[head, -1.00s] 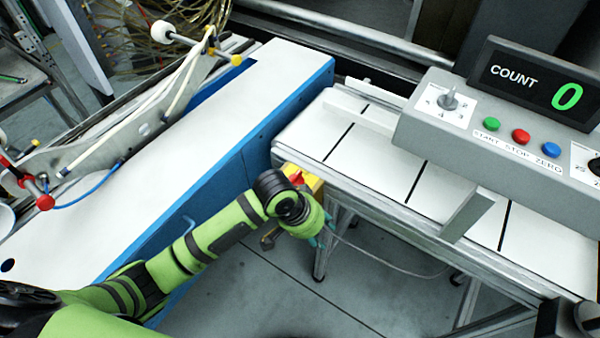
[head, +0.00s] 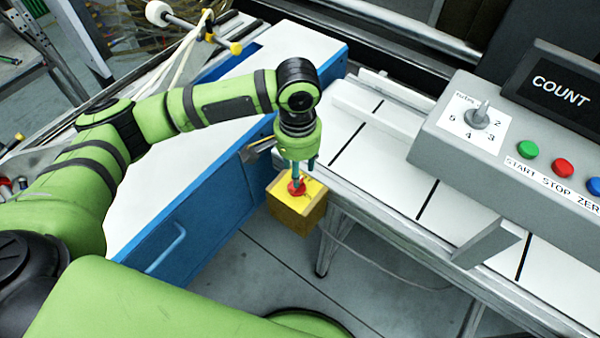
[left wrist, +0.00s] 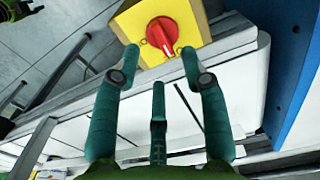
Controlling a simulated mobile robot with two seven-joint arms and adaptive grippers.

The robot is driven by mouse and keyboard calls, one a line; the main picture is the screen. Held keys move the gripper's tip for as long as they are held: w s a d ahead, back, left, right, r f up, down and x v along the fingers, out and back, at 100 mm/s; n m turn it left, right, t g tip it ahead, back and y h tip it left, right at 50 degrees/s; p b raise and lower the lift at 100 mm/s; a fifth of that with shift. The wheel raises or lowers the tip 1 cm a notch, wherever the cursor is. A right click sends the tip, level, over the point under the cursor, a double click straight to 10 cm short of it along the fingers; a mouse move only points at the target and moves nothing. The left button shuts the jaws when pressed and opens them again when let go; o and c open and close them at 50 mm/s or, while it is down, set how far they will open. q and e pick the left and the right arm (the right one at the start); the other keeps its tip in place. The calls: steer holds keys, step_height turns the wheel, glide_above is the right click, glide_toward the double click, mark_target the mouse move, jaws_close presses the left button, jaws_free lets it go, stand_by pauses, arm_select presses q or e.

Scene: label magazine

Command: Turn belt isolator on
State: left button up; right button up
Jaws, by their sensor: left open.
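The belt isolator is a yellow box (head: 297,212) with a red rotary knob (head: 296,188) on its face, mounted at the near left end of the white conveyor's frame. My left gripper (head: 304,170) points down over the box, its teal fingers at the knob. In the left wrist view, the red knob (left wrist: 162,34) shows a white line and lies just beyond the open fingertips (left wrist: 160,52), roughly centred between them. The fingers are spread with nothing held. Whether a finger touches the knob I cannot tell. My right gripper is not in view.
The white conveyor (head: 390,170) with dark gaps runs to the lower right. A grey control panel (head: 440,130) with a dial, coloured buttons and a COUNT display (head: 560,92) stands above it. A blue cabinet (head: 215,205) is on the left. Open floor lies below the box.

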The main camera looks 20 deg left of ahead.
arm_select(q)
step_height(320, 180, down, 4)
steer(key=shift+s, duration=0.15)
steer(key=shift+f, duration=0.6)
jaws_close()
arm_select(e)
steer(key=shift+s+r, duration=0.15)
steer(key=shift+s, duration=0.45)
